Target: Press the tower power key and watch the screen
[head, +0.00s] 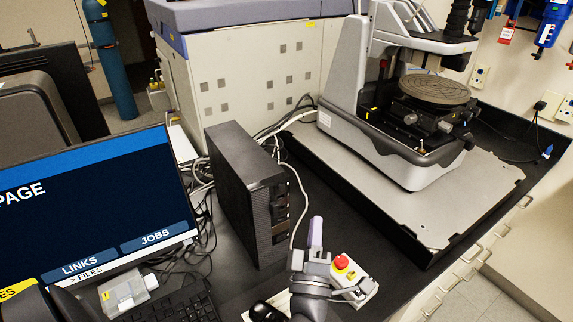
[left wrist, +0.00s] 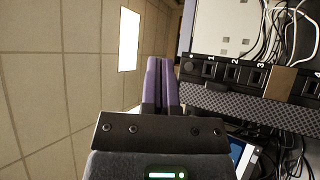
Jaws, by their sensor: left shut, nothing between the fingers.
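The black tower (head: 240,185) stands upright on the dark bench, behind and left of my left gripper. My left gripper (head: 316,222) has purple fingers, shut with nothing between them, in front of the tower's narrow panel and apart from it in the head view. In the left wrist view the shut fingers (left wrist: 161,82) are beside the tower's panel (left wrist: 245,78), which shows a round spot and numbered dark squares. I cannot tell which is the power key, or whether the fingers touch the panel. The screen (head: 90,200) is lit dark blue, showing LINKS, JOBS and FILES.
A profiler (head: 400,110) stands on a grey plate at the back right. Cables (head: 205,195) and a keyboard (head: 170,305) crowd the left side.

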